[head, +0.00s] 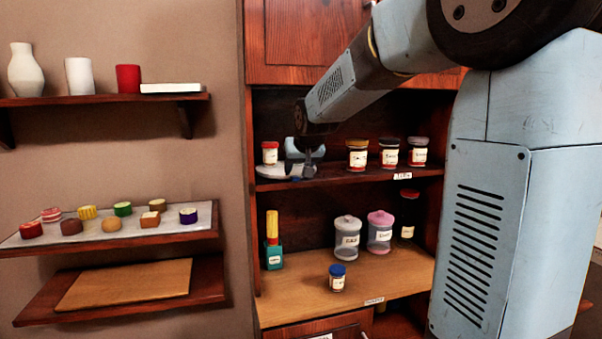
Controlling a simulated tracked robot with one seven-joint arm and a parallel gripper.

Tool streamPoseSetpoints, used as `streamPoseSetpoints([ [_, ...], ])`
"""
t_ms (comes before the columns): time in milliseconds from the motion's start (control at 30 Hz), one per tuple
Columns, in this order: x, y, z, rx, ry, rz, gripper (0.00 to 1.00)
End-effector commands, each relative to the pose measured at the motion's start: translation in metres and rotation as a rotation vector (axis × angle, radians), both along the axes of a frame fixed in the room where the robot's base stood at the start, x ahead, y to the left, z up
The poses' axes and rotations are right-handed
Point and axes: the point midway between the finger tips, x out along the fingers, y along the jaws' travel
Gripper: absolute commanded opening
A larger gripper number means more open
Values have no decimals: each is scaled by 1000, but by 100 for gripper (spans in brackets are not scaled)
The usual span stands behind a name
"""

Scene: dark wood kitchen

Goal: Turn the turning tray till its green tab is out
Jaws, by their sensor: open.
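The turning tray (273,172) is a grey disc at the left of the cabinet's upper shelf, partly hidden behind my gripper. A small jar with a red lid (270,154) stands at its left side. A small dark blue patch (297,180) shows at its front edge, perhaps a tab. I see no green tab. My gripper (309,170) is open, low over the right part of the tray. I cannot tell whether its fingers touch the tray.
Several labelled jars (388,154) stand right of the tray on the upper shelf (340,177). The lower counter (300,300) holds a blue-lidded jar (337,278), two canisters (347,238) and a green box (273,256). Wall shelves at left hold small blocks and vases.

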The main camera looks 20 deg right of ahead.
Motion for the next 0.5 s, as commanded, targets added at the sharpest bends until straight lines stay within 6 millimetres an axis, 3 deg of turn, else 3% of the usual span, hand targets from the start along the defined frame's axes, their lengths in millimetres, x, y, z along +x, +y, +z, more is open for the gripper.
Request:
streamPoseSetpoints([
  [200,17,0,-17,-1,1,-1,49],
  [500,22,-1,-22,-1,-1,-1,49],
])
